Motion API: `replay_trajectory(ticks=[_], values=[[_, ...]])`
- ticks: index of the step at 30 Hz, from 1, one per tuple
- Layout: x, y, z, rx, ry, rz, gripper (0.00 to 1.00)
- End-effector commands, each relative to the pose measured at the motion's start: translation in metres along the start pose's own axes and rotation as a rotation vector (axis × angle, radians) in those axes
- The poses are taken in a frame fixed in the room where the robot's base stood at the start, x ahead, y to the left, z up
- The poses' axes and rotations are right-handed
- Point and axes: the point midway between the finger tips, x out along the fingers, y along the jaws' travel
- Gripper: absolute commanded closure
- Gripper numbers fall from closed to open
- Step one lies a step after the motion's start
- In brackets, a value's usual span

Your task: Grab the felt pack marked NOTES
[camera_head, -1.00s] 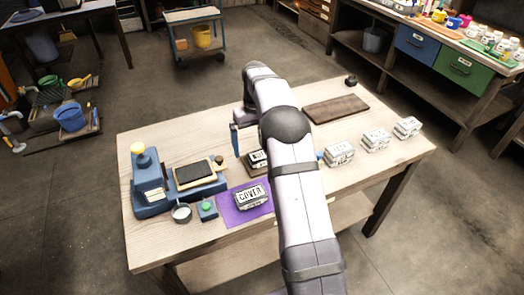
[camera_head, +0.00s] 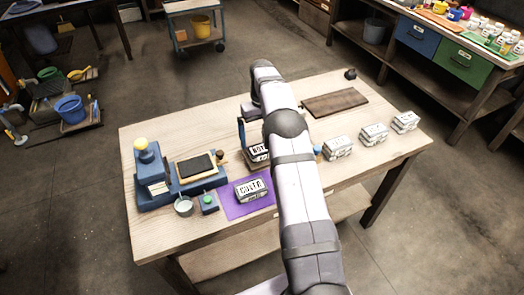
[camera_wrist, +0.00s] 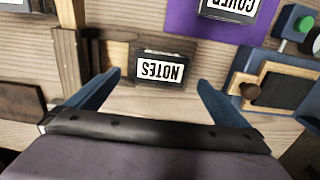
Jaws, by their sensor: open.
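The pack marked NOTES (camera_wrist: 163,68) lies on the table in the wrist view, its white label upside down in the picture. In the head view the NOTES pack (camera_head: 256,152) is partly covered by my arm. My gripper (camera_wrist: 158,80) is open, with one blue finger on each side of the pack's near side in the wrist view. Nothing is between the fingers' inner faces near the palm. I cannot tell how high the fingers are above the table. In the head view one blue finger (camera_head: 241,132) shows just beyond the pack.
A COVER pack (camera_head: 251,189) lies on a purple mat (camera_head: 236,210). A blue press (camera_head: 152,180) with a dark pad stands left. Several white-labelled packs (camera_head: 374,134) line the right side. A brown board (camera_head: 335,103) lies at the back.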

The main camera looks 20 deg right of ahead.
Motion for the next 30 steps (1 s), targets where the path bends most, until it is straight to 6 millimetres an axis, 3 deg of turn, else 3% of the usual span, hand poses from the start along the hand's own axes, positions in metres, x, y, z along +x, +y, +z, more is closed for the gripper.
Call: replay_trajectory(ticks=[12,22,28,30], values=[[0.043,0.000,0.002,0.000,-0.002,-0.001,0.00],[0.050,0.000,0.002,0.000,0.000,0.000,0.00],[0.050,0.000,0.002,0.000,0.000,0.000,0.45],[0.050,0.000,0.002,0.000,0.001,0.000,0.48]])
